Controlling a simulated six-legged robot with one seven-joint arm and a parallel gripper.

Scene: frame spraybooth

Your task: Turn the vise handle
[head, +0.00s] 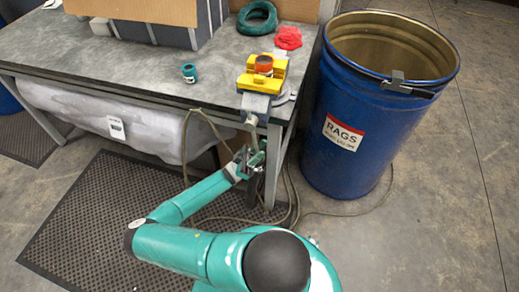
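The vise (262,83) has yellow jaws and a grey body, and is mounted at the front right corner of the grey table. A small orange round object (264,63) sits at its jaws. A pale grey part of the vise (251,119) sticks out below the table edge at its front; I cannot make out the handle bar clearly. My gripper (257,157) is just below that part, beside the table's front leg. The gripper is small and partly hidden by its own links, so I cannot tell whether its fingers are open or touching anything.
A blue rag drum (345,150) stands close on the right. The table (130,62) holds a teal roll (189,73), a green coil (257,18) and a red cloth (288,38). Cables (290,205) lie near the table leg. A dark mat (90,220) covers the floor in front.

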